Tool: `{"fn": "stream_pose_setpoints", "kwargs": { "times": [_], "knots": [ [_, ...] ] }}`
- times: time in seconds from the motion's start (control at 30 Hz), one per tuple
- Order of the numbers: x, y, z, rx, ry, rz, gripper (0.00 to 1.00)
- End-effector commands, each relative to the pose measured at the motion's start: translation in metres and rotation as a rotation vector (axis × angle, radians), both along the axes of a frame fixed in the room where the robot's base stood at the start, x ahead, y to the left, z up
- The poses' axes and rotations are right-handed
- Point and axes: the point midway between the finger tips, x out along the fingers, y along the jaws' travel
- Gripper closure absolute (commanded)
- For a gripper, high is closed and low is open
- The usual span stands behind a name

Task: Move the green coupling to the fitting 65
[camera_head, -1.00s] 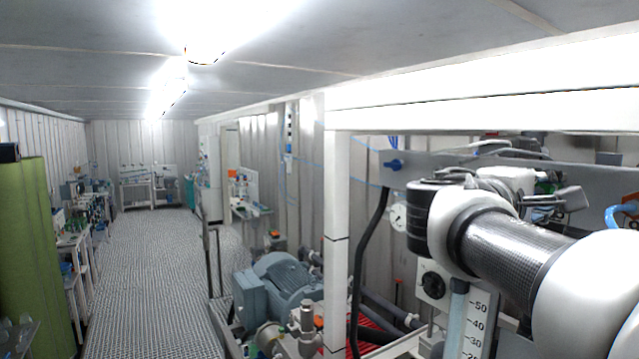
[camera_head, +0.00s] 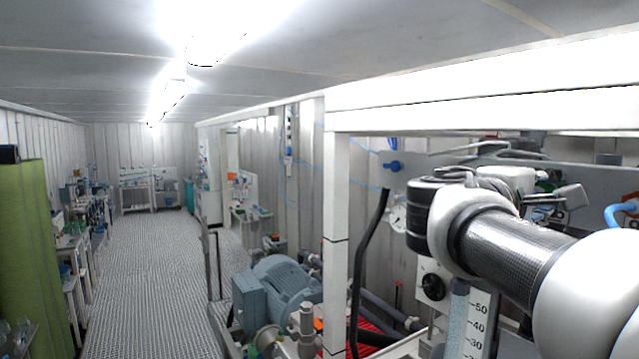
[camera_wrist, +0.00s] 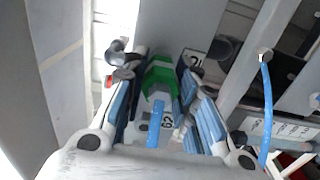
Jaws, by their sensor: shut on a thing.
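The green coupling (camera_wrist: 161,73) is between the fingers of my gripper (camera_wrist: 162,80) in the wrist view. My gripper is shut on it. A short blue tube (camera_wrist: 153,128) stands below the coupling, between the fingers, beside a tag (camera_wrist: 167,122) that seems to read 62. Another partly hidden tag (camera_wrist: 196,60) shows beyond the right finger. I cannot make out a tag reading 65, so I cannot tell which fitting is 65. In the head view, my arm's wrist is at the right and the gripper is not clearly visible.
A grey panel (camera_wrist: 178,28) lies behind the coupling. A blue hose (camera_wrist: 267,110) hangs at the right in the wrist view. In the head view, a white frame post (camera_head: 337,230) stands left of my arm, with a motor (camera_head: 285,290) beyond it. The aisle floor (camera_head: 160,270) is clear.

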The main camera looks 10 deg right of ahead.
Motion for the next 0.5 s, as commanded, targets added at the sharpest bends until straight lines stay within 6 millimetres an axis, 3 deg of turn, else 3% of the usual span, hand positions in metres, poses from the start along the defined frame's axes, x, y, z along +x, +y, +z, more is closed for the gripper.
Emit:
{"fn": "stream_pose_setpoints", "kwargs": {
  "times": [0.5],
  "knots": [
    [0.0036,-0.0091,0.0001,0.0,0.0,-0.001,1.0]
  ]
}}
